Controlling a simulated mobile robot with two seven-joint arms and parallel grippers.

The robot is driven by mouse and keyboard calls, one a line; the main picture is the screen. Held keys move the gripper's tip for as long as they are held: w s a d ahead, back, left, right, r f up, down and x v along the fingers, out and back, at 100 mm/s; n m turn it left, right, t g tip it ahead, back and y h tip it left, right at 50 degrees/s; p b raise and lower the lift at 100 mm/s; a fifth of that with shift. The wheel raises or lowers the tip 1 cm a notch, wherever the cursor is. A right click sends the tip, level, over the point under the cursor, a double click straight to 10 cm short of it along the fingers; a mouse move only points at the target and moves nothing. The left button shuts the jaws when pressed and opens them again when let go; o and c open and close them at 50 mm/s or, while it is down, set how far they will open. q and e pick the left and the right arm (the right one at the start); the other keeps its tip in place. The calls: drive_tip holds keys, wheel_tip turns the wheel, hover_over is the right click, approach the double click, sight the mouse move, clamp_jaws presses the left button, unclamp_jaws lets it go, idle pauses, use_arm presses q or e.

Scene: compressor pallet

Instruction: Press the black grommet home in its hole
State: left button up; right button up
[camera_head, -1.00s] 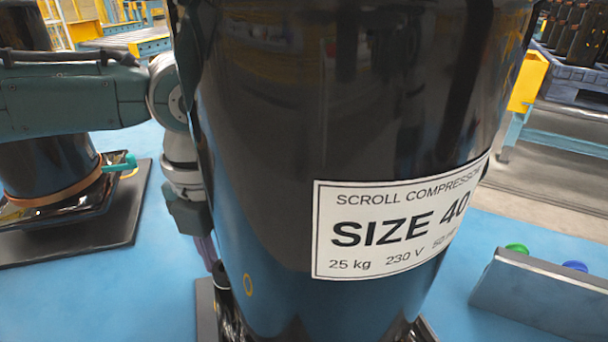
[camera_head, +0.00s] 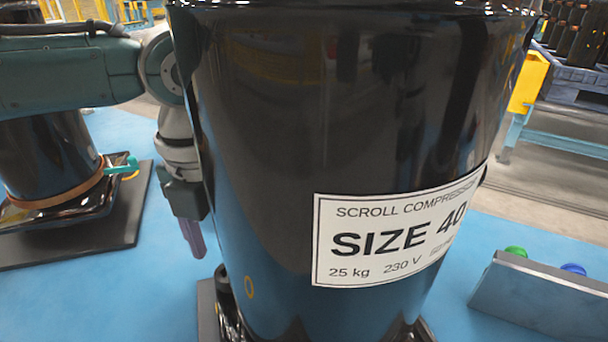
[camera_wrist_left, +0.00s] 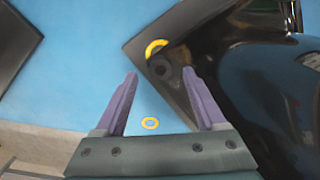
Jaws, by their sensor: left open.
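The black compressor (camera_head: 330,130) with a "SIZE 40" label stands large in the middle of the head view. My left gripper (camera_head: 192,252) hangs beside its left side, fingers pointing down, above the blue surface. In the left wrist view my left gripper (camera_wrist_left: 159,75) is open and I see nothing between its jaws. Beyond the fingertips, a dark round part, seemingly the black grommet (camera_wrist_left: 160,68), lies near a corner of the compressor's dark base, beside a yellow arc (camera_wrist_left: 156,46). I cannot tell how deep it sits. The head view does not show it clearly. My right gripper is not in view.
Another black compressor (camera_head: 50,155) with a brown band and a teal piece stands on a dark pad at the left.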

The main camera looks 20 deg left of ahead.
use_arm(q)
wheel_tip(320, 180, up, 7)
drive_tip(key=p, duration=0.1)
drive_tip(key=shift+f, duration=0.15)
idle(0.4)
